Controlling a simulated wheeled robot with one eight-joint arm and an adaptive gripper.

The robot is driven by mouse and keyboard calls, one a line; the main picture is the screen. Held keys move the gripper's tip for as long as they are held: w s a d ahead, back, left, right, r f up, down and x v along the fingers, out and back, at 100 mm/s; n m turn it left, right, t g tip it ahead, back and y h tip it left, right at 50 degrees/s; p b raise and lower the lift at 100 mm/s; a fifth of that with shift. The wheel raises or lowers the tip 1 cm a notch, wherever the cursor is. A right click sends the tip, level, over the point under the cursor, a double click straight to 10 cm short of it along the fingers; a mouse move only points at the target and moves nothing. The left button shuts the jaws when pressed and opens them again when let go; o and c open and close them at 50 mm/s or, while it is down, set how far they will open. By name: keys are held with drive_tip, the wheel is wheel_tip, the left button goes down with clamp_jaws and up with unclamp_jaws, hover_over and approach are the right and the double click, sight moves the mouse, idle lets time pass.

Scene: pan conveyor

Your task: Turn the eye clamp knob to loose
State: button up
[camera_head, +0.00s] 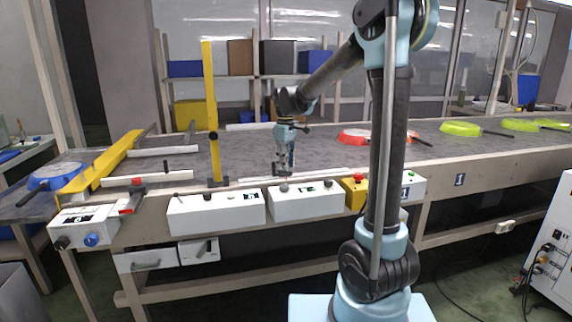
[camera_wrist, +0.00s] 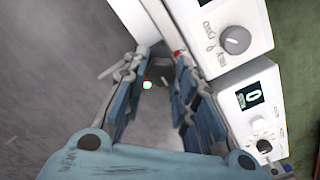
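My gripper (camera_head: 283,172) points down at the conveyor's near edge, just above the middle white control box (camera_head: 305,206). A grey knob (camera_head: 284,187) on that box's top lies close below the fingertips; touching or apart is unclear.
Another white box (camera_wrist: 240,105) has a display reading 0. In the head view, a left white box (camera_head: 215,215) and a yellow box with a red button (camera_head: 356,192) flank the middle one. A yellow post (camera_head: 212,120) stands left of my gripper. Red pans (camera_head: 355,136) lie behind my arm.

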drive_tip(key=shift+o, duration=1.2)
wheel_tip(320, 180, up, 12)
drive_tip(key=shift+w, duration=0.1)
drive_tip(key=s+d+f+m+t, duration=0.1)
drive_tip(key=s+d+f+m, duration=0.25)
drive_tip(key=s+d, duration=0.5)
drive_tip(key=s+d+f+m, duration=0.3)
drive_tip(key=s+d+f, duration=0.1)
drive_tip(key=s+d, duration=0.4)
drive_tip(key=s+d+f+m, duration=0.2)
drive_tip(key=s+f, duration=0.5)
drive_tip(key=s+d+f+m+t, duration=0.1)
drive_tip(key=s+d+f+m, duration=0.2)
drive_tip(key=s+f, duration=0.5)
drive_tip(key=shift+s+d+f, duration=0.2)
drive_tip(key=shift+s, duration=0.1)
